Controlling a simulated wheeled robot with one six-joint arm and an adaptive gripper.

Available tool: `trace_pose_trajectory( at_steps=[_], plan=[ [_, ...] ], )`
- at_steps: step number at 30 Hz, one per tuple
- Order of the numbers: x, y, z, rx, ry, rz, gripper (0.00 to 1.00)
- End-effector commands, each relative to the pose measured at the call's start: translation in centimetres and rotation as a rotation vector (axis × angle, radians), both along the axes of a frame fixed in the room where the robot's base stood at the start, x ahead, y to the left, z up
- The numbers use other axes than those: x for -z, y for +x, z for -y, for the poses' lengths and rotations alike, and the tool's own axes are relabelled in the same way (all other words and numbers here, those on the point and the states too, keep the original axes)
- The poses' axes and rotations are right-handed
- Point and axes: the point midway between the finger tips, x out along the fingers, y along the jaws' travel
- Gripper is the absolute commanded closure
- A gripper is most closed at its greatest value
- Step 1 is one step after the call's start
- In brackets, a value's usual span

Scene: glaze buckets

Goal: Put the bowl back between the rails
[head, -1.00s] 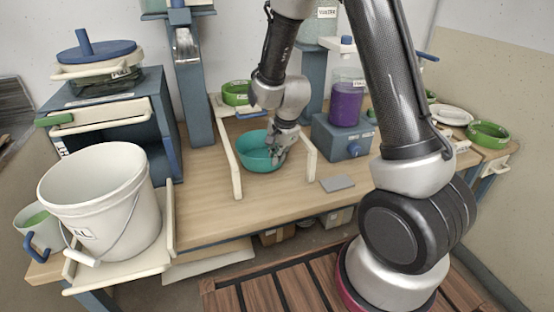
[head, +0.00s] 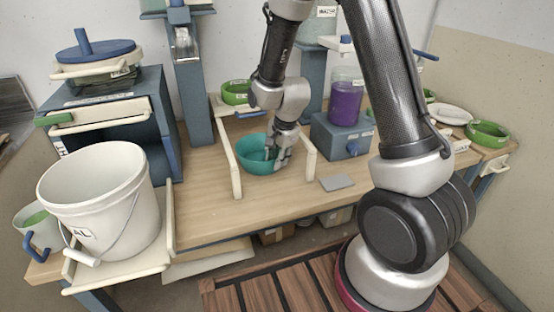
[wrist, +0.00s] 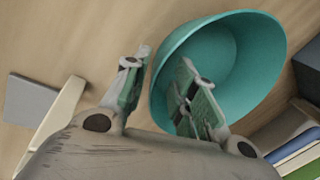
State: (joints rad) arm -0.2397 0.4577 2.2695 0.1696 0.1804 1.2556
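My gripper (head: 275,160) is down at the bowl's right side. In the wrist view the bowl (wrist: 240,65) fills the upper right. There my gripper (wrist: 162,82) straddles the bowl's wall, one finger outside and the other inside. A gap shows between the outer finger and the rim, so the gripper looks open. The bowl's base is hidden.
A grey plate (head: 337,183) lies right of the right rail. A blue-grey box (head: 345,140) with a purple container (head: 345,103) stands behind it. A green bowl (head: 236,92) sits behind the rails. A large white bucket (head: 98,200) stands on the left. Bare table lies in front.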

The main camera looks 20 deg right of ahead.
Motion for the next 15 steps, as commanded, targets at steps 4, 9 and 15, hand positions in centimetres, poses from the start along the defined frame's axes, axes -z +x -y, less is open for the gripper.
trace_pose_trajectory(
  at_steps=[4,9,15],
  plan=[
    [-2.9,-0.5,0.2,-0.001,0.001,0.006,0.73],
    [-6.7,-1.4,0.6,-0.001,0.001,0.007,0.73],
    [-10.0,-2.2,0.8,-0.001,0.0,0.004,0.73]
  ],
)
